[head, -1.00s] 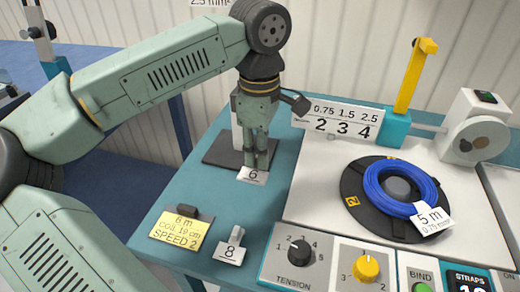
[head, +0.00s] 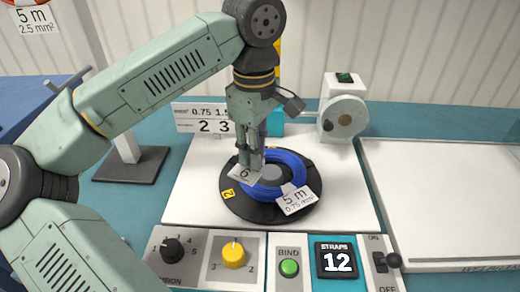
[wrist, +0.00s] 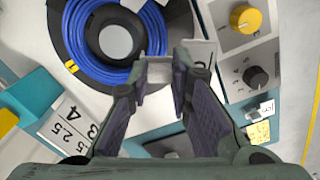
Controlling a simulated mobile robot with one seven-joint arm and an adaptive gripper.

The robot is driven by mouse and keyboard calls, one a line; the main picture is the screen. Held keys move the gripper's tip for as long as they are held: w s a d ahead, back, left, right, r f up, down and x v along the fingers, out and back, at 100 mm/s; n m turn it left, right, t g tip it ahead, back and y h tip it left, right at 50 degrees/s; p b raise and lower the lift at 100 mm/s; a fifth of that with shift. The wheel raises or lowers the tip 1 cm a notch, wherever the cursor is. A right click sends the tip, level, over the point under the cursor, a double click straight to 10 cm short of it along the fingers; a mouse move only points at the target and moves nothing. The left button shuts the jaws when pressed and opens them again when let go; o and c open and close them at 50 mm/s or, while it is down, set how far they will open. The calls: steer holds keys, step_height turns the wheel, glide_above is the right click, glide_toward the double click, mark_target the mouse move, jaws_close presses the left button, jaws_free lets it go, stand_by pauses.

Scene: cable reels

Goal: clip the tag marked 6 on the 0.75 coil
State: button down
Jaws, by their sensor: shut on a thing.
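My gripper (head: 250,160) is shut on the tag marked 6 (head: 242,175), a small white plate, and holds it at the left side of the blue coil (head: 290,163). The coil lies on a black round turntable and carries a white label (head: 297,200) reading 5 m, 0.75 mm². In the wrist view the fingers (wrist: 162,72) hold the pale tag (wrist: 158,70) by the rim of the coil (wrist: 151,33). I cannot tell whether the tag touches the coil. My gripper hides part of the coil in the head view.
A panel in front has a black tension knob (head: 172,250), a yellow knob (head: 233,255), a green bind button (head: 289,268) and a display (head: 337,261) reading 12. A white tray (head: 440,265) is at right. The tag marked 8 (wrist: 267,108) and a yellow card (wrist: 258,133) show in the wrist view.

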steer(key=shift+d+f, duration=0.1)
steer(key=shift+d, duration=0.15)
steer(key=b, duration=0.3)
glide_above(258, 188)
steer(key=shift+f, duration=2.15)
steer(key=shift+f+b, duration=1.5)
steer(key=shift+b, duration=0.1)
stand_by(0.4)
steer(key=c, duration=1.4)
jaws_free()
steer(key=shift+o, duration=0.6)
steer(key=shift+o, duration=1.1)
